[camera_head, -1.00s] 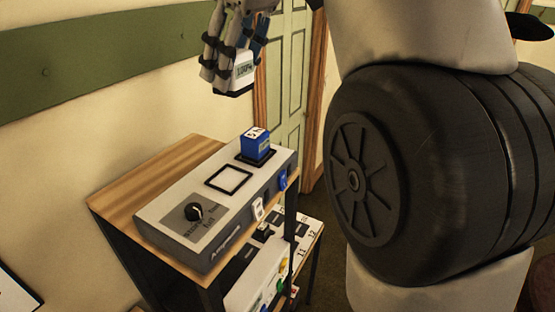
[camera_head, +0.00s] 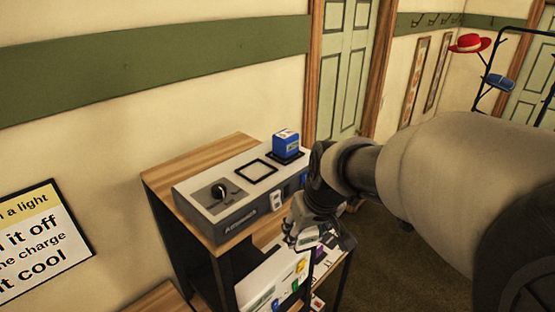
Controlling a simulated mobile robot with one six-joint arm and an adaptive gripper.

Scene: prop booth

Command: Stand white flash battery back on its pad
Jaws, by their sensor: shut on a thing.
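The white flash battery (camera_head: 306,240) is only partly visible between the fingers of my gripper (camera_head: 312,232). My gripper is shut on it, in front of the right side of the stand, lower than the charger's top. The grey charger (camera_head: 215,207) sits on the wooden top. Its black-framed square pad (camera_head: 257,171) is empty. A blue battery (camera_head: 286,145) stands upright on the other pad, at the far end. The battery's tilt is hard to tell because the fingers cover much of it.
The charger has a black knob (camera_head: 219,191) at its near end. A lower shelf holds a white panel (camera_head: 262,284) with coloured parts, close below my gripper. A wall sign (camera_head: 35,240) hangs at left. Red and blue hats hang on a rack (camera_head: 484,75) at the far right.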

